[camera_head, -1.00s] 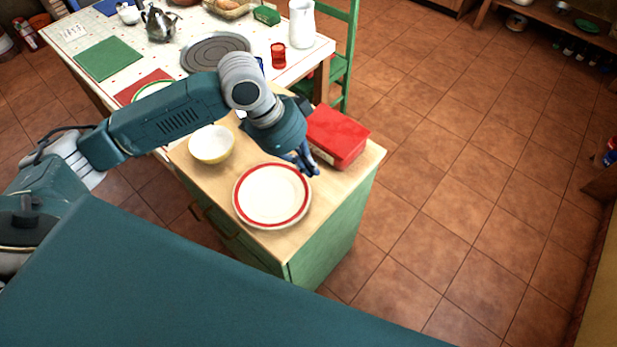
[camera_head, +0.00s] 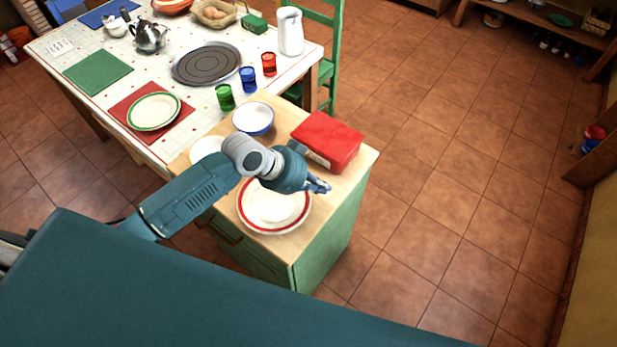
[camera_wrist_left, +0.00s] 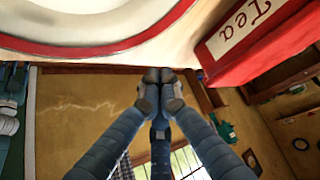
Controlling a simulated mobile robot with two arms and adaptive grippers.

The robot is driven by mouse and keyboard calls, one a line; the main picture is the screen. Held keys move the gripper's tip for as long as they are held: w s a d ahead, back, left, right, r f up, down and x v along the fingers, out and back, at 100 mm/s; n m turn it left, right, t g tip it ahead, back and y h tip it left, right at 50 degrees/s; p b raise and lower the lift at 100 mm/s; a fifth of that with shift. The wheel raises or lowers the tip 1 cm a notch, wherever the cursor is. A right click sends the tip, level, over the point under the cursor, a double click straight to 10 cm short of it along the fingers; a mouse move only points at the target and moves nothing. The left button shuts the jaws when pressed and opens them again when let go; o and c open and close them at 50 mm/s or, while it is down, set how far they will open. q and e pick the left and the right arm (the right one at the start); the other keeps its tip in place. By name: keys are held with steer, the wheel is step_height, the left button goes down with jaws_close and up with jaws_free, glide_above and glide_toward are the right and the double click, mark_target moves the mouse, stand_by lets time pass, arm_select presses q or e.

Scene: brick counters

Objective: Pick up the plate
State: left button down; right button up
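The white plate with a red rim (camera_head: 262,222) lies on the small wooden-topped green cabinet. My left forearm and wrist cover part of its upper side. My left gripper (camera_head: 325,187) is above the plate's right edge, toward the cabinet's right side. In the left wrist view the plate (camera_wrist_left: 95,48) fills the upper left, and the gripper's blue fingers (camera_wrist_left: 160,78) come together at their tips. The fingers look shut and empty, apart from the plate in the picture. The exact height over the plate is unclear. My right gripper is not in view.
A red tea box (camera_head: 328,140) stands just behind the gripper and shows close by in the left wrist view (camera_wrist_left: 265,40). A blue-and-white bowl (camera_head: 253,119) and a partly hidden bowl (camera_head: 206,147) are nearby. The tiled table (camera_head: 140,65) behind is crowded.

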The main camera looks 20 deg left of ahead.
mark_target(307, 198)
arm_select(q)
steer(key=shift+w+d+f, duration=0.25)
steer(key=shift+d+f, duration=0.1)
steer(key=shift+f, duration=0.25)
steer(key=shift+s+a+p, duration=0.8)
steer(key=shift+a+p, duration=0.1)
steer(key=shift+a, duration=0.25)
steer(key=shift+s+a+r, duration=0.1)
steer(key=shift+s+a, duration=0.3)
steer(key=shift+a, duration=0.15)
steer(key=shift+s+a+p, duration=0.3)
steer(key=shift+s+a, duration=0.6)
steer(key=shift+a, duration=0.3)
steer(key=shift+w+d, duration=0.1)
